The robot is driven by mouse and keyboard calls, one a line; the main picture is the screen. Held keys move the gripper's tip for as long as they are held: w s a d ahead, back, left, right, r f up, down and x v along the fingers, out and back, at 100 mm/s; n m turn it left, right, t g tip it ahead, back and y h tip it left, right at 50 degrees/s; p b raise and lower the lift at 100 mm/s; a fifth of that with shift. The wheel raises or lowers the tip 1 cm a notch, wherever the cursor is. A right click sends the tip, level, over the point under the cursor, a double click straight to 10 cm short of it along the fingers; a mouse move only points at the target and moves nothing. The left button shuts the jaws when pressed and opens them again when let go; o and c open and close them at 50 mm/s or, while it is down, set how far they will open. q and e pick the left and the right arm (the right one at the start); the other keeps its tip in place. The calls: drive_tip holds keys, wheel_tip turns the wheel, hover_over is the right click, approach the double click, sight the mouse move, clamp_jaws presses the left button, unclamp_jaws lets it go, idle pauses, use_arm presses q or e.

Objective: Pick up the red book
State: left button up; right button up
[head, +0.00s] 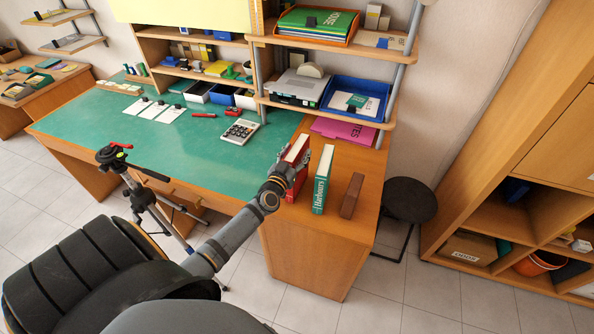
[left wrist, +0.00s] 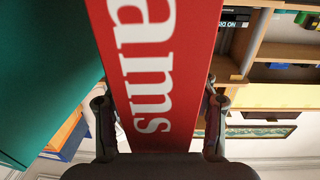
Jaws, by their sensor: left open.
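The red book (head: 298,151) stands upright on the wooden cabinet top, to the left of a green book (head: 322,180). My left gripper (head: 284,178) is at the red book's near side. In the left wrist view the red book's spine (left wrist: 155,70), with white letters, fills the space between the two fingers of my left gripper (left wrist: 160,115). The fingers are open, one on each side of the spine; whether they touch it I cannot tell. The lower part of the red book is partly hidden by the gripper in the head view. My right gripper is not in view.
A brown block (head: 351,195) stands to the right of the green book. The green desk (head: 170,120) holds a calculator (head: 239,132) and papers. A shelf unit with a blue tray (head: 356,98) rises behind. A tripod (head: 140,190) and a black stool (head: 408,200) stand nearby.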

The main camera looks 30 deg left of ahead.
use_arm(q)
drive_tip(key=shift+w, duration=0.35)
drive_tip(key=shift+s, duration=0.15)
drive_tip(key=shift+c, duration=1)
clamp_jaws()
drive_tip(key=shift+r, duration=0.1)
